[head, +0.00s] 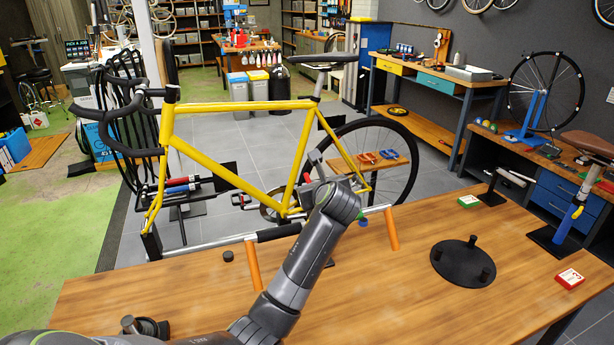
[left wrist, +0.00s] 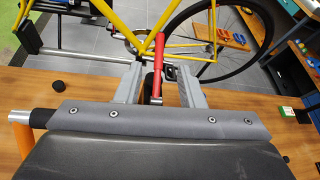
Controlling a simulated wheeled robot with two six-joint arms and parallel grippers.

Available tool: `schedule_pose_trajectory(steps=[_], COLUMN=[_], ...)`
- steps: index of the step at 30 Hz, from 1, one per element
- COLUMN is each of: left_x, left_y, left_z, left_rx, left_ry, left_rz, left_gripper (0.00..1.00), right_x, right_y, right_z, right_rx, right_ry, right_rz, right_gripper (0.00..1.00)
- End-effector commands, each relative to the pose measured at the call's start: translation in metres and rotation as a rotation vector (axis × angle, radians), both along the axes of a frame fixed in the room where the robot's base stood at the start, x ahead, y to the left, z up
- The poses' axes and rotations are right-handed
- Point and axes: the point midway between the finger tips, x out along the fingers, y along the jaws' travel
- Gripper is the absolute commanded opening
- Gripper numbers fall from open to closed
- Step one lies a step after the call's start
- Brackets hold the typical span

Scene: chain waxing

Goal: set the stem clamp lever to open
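A red bar with a metal lower end (left wrist: 158,62), which looks like the clamp lever, shows in the left wrist view. It stands nearly upright in the picture, against the yellow bike frame (left wrist: 182,49). My left gripper (left wrist: 157,88) has its two grey fingers apart, one on each side of the bar, with visible gaps. In the head view my left gripper (head: 312,167) is by the lower part of the yellow frame (head: 235,106), and my arm hides most of the clamp area. Whether the lever is set open or closed cannot be told. My right gripper is not in view.
A wooden table (head: 420,290) spans the front. A silver rail (head: 215,243) on orange posts (head: 391,229) runs along its back edge. A round black stand (head: 462,263), a black puck (head: 228,256) and small red (head: 569,279) and green (head: 468,201) boxes stand on the table.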

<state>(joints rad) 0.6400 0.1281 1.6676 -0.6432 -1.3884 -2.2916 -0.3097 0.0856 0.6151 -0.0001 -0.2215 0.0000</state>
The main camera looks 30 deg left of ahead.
Motion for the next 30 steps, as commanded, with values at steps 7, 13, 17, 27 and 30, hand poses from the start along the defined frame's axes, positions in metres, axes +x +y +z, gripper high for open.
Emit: schedule_pose_trajectory(steps=[7, 13, 17, 27, 30], left_x=[0.029, 0.050, 0.062, 0.082, 0.084], left_y=[0.026, 0.044, 0.054, 0.071, 0.073], left_z=[-0.015, -0.026, -0.033, -0.044, -0.045], left_rx=[0.001, 0.000, 0.000, -0.001, -0.001], left_ry=[0.002, 0.002, 0.002, 0.001, -0.001], left_rz=[0.002, 0.001, 0.002, 0.001, 0.000], left_gripper=[0.35, 0.35, 0.35, 0.35, 0.35], right_x=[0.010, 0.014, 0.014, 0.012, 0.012], right_y=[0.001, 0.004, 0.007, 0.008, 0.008], right_z=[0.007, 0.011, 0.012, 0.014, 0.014], right_rx=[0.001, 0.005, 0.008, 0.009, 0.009], right_ry=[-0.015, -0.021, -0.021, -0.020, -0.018], right_rz=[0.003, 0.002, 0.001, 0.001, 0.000], right_gripper=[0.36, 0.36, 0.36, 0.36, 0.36])
